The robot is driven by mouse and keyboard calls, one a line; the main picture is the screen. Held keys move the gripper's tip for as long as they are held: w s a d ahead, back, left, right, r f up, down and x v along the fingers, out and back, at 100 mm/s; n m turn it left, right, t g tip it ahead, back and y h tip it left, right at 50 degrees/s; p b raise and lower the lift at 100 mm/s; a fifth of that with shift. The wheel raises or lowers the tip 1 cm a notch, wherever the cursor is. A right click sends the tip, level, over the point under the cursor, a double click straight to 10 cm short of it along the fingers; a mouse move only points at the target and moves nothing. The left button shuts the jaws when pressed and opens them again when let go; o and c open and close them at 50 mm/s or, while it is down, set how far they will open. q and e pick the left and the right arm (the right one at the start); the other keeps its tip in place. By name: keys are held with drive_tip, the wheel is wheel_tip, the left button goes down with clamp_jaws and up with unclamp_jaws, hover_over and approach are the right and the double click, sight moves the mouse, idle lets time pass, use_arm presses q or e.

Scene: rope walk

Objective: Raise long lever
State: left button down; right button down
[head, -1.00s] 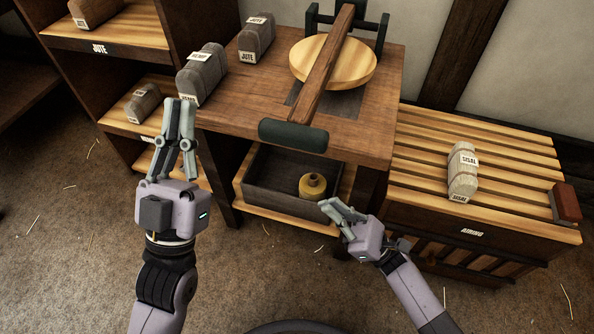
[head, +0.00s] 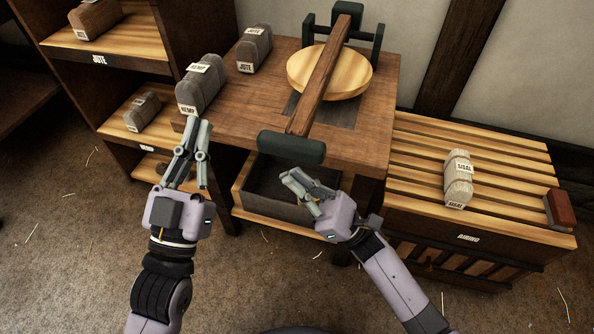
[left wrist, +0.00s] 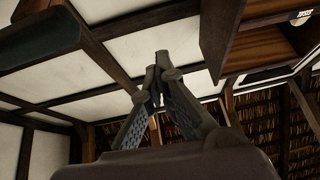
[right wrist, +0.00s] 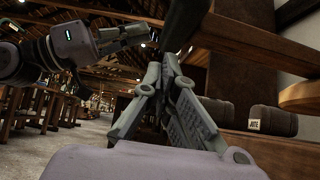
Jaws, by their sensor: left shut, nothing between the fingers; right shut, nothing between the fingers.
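The long lever (head: 322,85) is a wooden bar with a dark green grip (head: 291,147) at its near end. It runs from a dark bracket at the back of the bench, over a round wooden disc (head: 330,72), and its grip overhangs the bench's front edge. My left gripper (head: 197,125) is shut and empty, pointing up in front of the bench, left of the grip. My right gripper (head: 290,176) is shut and empty, just below and in front of the grip; whether it touches the grip I cannot tell.
The bench (head: 240,112) carries a hemp bundle (head: 200,84) and a jute bundle (head: 254,48). A dark tray (head: 270,190) sits on its lower shelf. Shelves (head: 120,62) stand left. A slatted rack (head: 415,160) with a sisal bundle (head: 458,180) and a red-brown block (head: 560,208) stands right.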

use_arm(q)
drive_tip(key=shift+w+f+g, duration=0.3)
drive_tip(key=shift+f+g, duration=0.1)
drive_tip(key=shift+f, duration=0.15)
use_arm(e)
wheel_tip(320, 180, up, 2)
drive_tip(key=shift+r, duration=0.1)
